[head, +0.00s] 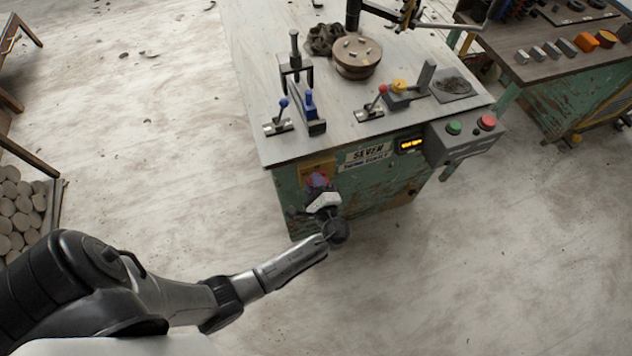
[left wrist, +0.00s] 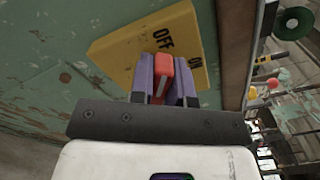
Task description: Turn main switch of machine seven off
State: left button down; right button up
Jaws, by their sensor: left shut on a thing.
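Machine seven is a worn green cabinet (head: 375,188) with a pale top and a label reading SEVEN (head: 368,154). Its main switch has a yellow plate (head: 313,166) on the front face, at the left. In the left wrist view the plate (left wrist: 122,50) carries the words OFF and ON, partly covered. My left gripper (head: 318,182) is at the switch. In the left wrist view its purple fingers (left wrist: 163,82) are shut on the red switch handle (left wrist: 164,72), one on each side. I cannot tell exactly which word the handle points at. My right gripper is not in view.
An amber display (head: 411,145) is lit beside the label. A grey box with a green button (head: 453,127) and a red button (head: 487,122) juts out at the right. Levers and a round wooden disc (head: 357,57) stand on top. The floor in front is clear.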

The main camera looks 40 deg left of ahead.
pick_arm(q)
jog(key=n+b, duration=0.1)
jog(key=n, duration=0.1)
jog(key=f+n+b, duration=0.1)
jog(key=n+b, duration=0.1)
jog(key=shift+s, duration=0.15)
jog(key=shift+f+n+b, duration=0.15)
jog(key=shift+n+b, duration=0.7)
jog(key=shift+n, duration=0.45)
jog(key=c, duration=1.1)
grip_release()
jog(key=shift+p+v, duration=1.05)
jog(key=shift+v, duration=5.85)
jog(key=shift+a, duration=0.1)
